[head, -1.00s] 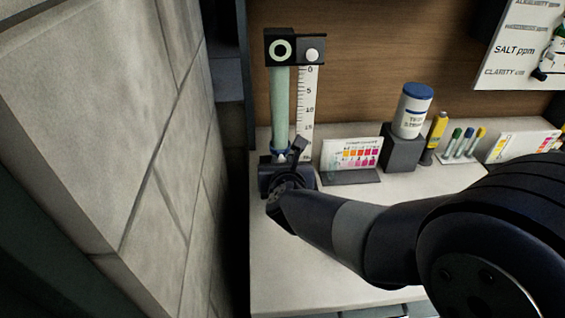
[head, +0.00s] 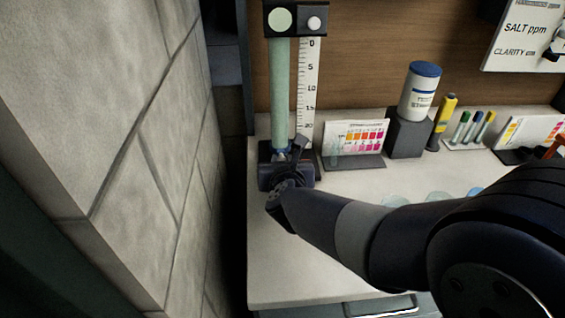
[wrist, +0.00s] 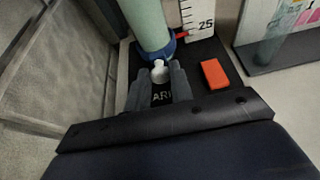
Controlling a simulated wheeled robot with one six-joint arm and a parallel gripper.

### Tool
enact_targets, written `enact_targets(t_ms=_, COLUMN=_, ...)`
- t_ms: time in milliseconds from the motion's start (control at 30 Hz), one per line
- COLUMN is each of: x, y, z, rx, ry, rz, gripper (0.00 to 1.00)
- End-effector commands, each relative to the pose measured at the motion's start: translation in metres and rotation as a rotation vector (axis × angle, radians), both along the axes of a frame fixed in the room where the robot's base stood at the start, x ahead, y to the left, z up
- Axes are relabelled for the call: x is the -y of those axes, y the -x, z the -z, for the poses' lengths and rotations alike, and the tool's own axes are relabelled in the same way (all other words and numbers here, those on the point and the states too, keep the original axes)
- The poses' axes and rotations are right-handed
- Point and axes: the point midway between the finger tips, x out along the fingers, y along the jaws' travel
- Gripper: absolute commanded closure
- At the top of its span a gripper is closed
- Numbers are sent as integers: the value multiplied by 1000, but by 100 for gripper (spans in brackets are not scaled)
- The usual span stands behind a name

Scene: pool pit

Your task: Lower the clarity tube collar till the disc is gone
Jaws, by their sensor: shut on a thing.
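The clarity tube (head: 280,90) is a pale green upright column. The round window (head: 280,19) in its dark top block shows plain pale green, with no ring visible. The blue collar (wrist: 165,49) sits around the tube near its foot, and its red pointer (wrist: 182,35) lies close to the 25 mark on the white scale (head: 308,90). My gripper (wrist: 158,84) is shut on the collar's pale knob (wrist: 159,68). In the head view, my wrist hides most of the collar.
A stone wall (head: 120,130) stands close on the left. An orange block (wrist: 214,74) lies right of my fingers. A colour chart (head: 352,138) and a white tub with a blue lid (head: 420,90) stand to the right. The front left counter (head: 285,260) is clear.

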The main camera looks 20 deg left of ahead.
Motion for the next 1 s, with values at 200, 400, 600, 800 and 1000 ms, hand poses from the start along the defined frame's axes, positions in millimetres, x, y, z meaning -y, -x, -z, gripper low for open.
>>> enact_targets(t_ms=200, x=0, y=0, z=-1, rx=-1, ry=1, rz=-1, gripper=100)
enact_targets(t_ms=400, x=0, y=0, z=-1, rx=-1, ry=1, rz=-1, gripper=66)
enact_targets(t_ms=600, x=0, y=0, z=-1, rx=-1, ry=1, rz=-1, gripper=60)
enact_targets(t_ms=800, x=2, y=4, z=-3, rx=0, ry=0, rz=-1, gripper=60)
enact_targets(t_ms=1000, x=14, y=26, z=-15, rx=1, ry=-2, rz=-3, gripper=60)
